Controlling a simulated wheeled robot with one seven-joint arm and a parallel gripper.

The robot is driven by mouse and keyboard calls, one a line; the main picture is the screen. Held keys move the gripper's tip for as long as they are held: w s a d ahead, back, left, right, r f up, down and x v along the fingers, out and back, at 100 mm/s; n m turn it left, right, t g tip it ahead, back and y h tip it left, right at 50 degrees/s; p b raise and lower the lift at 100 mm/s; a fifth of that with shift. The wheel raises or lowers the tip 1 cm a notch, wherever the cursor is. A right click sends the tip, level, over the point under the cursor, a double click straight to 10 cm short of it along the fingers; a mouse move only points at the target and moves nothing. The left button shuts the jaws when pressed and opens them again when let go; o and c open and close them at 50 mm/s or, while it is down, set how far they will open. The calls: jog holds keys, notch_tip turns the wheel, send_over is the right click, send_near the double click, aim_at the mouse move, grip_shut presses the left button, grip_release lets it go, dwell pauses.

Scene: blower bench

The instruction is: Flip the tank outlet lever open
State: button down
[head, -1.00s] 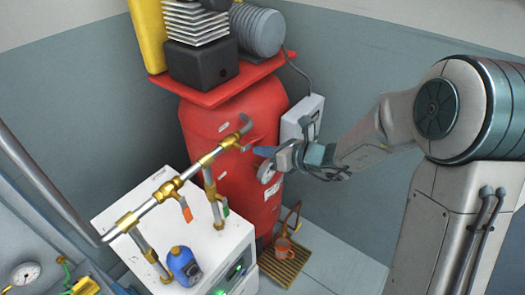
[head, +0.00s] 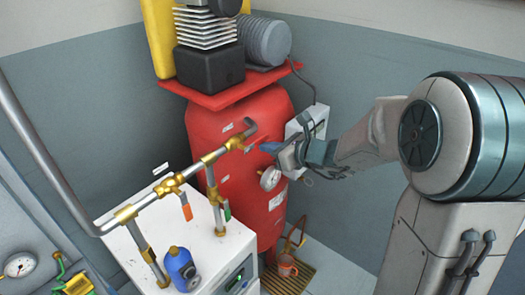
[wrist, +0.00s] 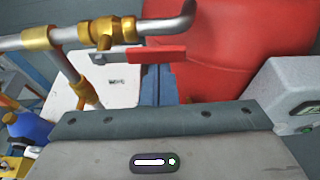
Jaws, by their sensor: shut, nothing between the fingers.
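The red tank (head: 225,125) stands at the back, with a pipe and a brass valve (head: 234,143) in front of it. In the wrist view the brass valve (wrist: 102,32) carries a red-handled lever (wrist: 157,54), which points right, roughly along the pipe. In the head view this lever is hard to tell from the tank. My gripper (head: 268,148) is right of the valve, its blue fingers pointing left. In the wrist view the shut, empty fingers (wrist: 157,88) are just below the red handle; whether they touch it I cannot tell.
An orange lever (head: 187,208) and a green lever (head: 227,210) hang below the pipe over a white cabinet (head: 205,250). A grey box (head: 305,130) is mounted behind my gripper.

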jog(key=shift+a, duration=0.15)
jog(key=shift+w+a+r+p, duration=0.15)
jog(key=shift+r+p, duration=0.45)
jog(key=shift+r, duration=0.35)
notch_tip(320, 180, down, 6)
jog(key=b, duration=0.5)
jog(key=p+v, duration=0.1)
jog(key=v, duration=1)
jog(key=s+r+n+g+h+p, duration=0.1)
jog(key=s+n+g+h+p, duration=0.4)
jog(key=s+n, duration=0.8)
jog(key=s+d+r+n+h+p, duration=0.3)
jog(key=s+d+n+h, duration=0.3)
jog(key=n, duration=0.5)
jog(key=shift+s+d+n+g, duration=0.15)
jog(key=shift+d+n+g, duration=0.25)
jog(key=shift+d, duration=0.85)
